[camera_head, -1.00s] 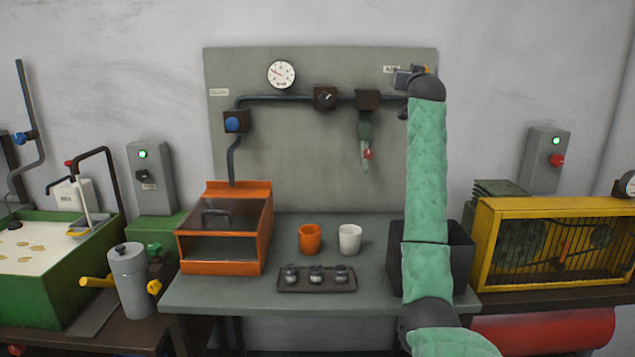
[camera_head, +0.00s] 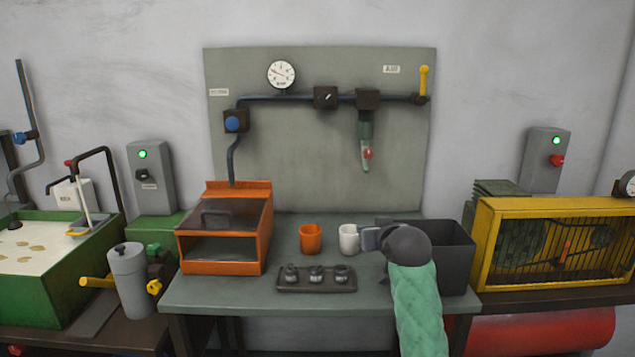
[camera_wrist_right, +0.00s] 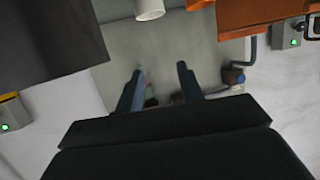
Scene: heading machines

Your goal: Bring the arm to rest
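My right arm, in a green quilted sleeve, comes in from the bottom right in the head view. Its gripper (camera_head: 368,238) is low over the bench, level with the white cup (camera_head: 348,239) and in front of the dark bin (camera_head: 455,262). In the right wrist view the two fingers of this gripper (camera_wrist_right: 160,70) stand apart with nothing between them, so it is open and empty. My left arm and gripper are not in view.
An orange cup (camera_head: 310,239), a dark tray (camera_head: 317,286) with several small metal parts and an orange box (camera_head: 222,256) stand on the grey bench (camera_head: 215,294). Behind is a panel (camera_head: 300,160) with pipes, a gauge (camera_head: 282,74) and an upright yellow valve handle (camera_head: 424,80).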

